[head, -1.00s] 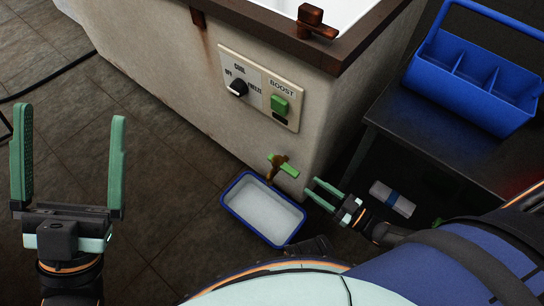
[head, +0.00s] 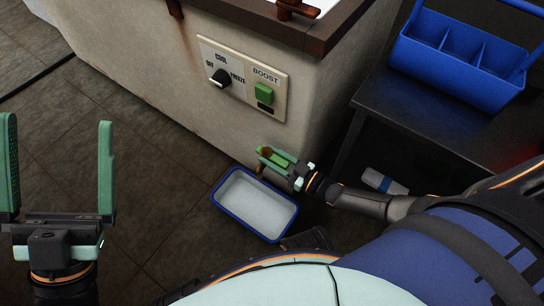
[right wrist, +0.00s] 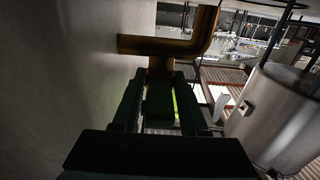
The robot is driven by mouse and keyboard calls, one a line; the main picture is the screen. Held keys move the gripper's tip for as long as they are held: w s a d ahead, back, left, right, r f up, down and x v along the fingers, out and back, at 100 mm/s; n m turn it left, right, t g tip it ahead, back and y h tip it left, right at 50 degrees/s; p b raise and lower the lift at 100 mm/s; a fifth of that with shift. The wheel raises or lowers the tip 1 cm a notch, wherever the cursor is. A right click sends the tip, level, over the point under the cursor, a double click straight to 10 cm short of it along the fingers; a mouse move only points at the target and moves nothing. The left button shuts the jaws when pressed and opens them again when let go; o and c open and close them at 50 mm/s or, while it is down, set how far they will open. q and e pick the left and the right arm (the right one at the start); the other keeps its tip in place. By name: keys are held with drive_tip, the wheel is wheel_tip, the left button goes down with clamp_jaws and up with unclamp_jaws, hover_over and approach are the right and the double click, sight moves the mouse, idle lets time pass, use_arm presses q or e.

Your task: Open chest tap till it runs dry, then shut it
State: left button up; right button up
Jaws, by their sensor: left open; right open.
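The chest (head: 150,60) is a pale, stained box with a brown rim. Its tap has a brass body (right wrist: 170,45) and a green handle (head: 265,152), low on the front wall near the corner. My right gripper (head: 278,160) is open at the tap, its fingers around the green handle. In the right wrist view the handle (right wrist: 160,105) lies between the two fingers; I cannot tell whether they touch it. A blue-rimmed white tray (head: 217,186) sits on the floor below the tap. My left gripper (head: 58,170) is open and empty at the left, away from the chest.
A control plate (head: 278,101) with a black knob (head: 221,78) and green boost switch (head: 264,93) is on the chest wall. A dark table (head: 400,118) with a blue caddy (head: 470,72) stands right. A pale cylinder with a blue band (head: 384,182) lies beneath.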

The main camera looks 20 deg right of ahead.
clamp_jaws()
idle(0.3)
idle(1.1)
